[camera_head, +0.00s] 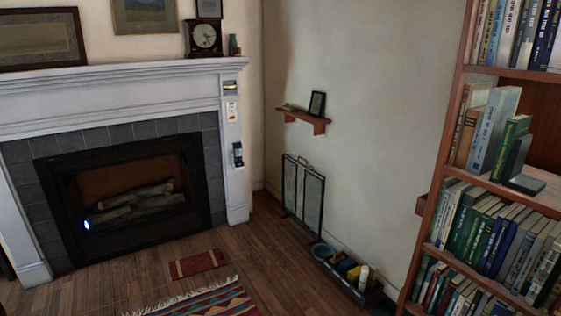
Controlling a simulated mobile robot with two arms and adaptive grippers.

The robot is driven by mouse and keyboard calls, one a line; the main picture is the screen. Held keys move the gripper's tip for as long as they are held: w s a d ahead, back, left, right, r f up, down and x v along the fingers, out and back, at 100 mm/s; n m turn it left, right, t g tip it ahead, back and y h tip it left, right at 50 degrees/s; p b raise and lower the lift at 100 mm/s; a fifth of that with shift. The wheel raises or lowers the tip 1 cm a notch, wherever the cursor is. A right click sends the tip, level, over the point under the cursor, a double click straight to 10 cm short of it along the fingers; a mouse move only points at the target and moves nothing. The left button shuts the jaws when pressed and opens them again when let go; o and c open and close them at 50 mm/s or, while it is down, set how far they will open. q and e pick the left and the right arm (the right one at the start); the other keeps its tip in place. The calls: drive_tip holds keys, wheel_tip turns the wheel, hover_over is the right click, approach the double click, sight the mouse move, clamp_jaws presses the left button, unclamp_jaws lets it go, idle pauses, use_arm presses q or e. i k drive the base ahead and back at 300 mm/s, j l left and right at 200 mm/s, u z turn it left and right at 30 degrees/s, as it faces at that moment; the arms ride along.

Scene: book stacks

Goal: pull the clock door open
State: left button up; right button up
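A dark clock (204,37) with a pale round dial stands at the right end of the white mantelpiece (110,72), against the wall. Its face is turned toward me. It is small in the view, and I cannot tell a door on it apart from its case, nor whether one is open or shut. Neither of my grippers is in view, so nothing of mine is seen near the clock.
A fireplace (125,202) sits below the mantel. A tall bookcase (450,140) fills the right side. A folding screen (303,195) and a low tray of items (345,276) stand along the wall. A rug (205,300) and red mat (197,264) lie on open wooden floor.

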sight(188, 23)
drive_tip(key=i, duration=2.8)
drive_tip(key=l+z, duration=0.05)
drive_tip(key=l, duration=0.05)
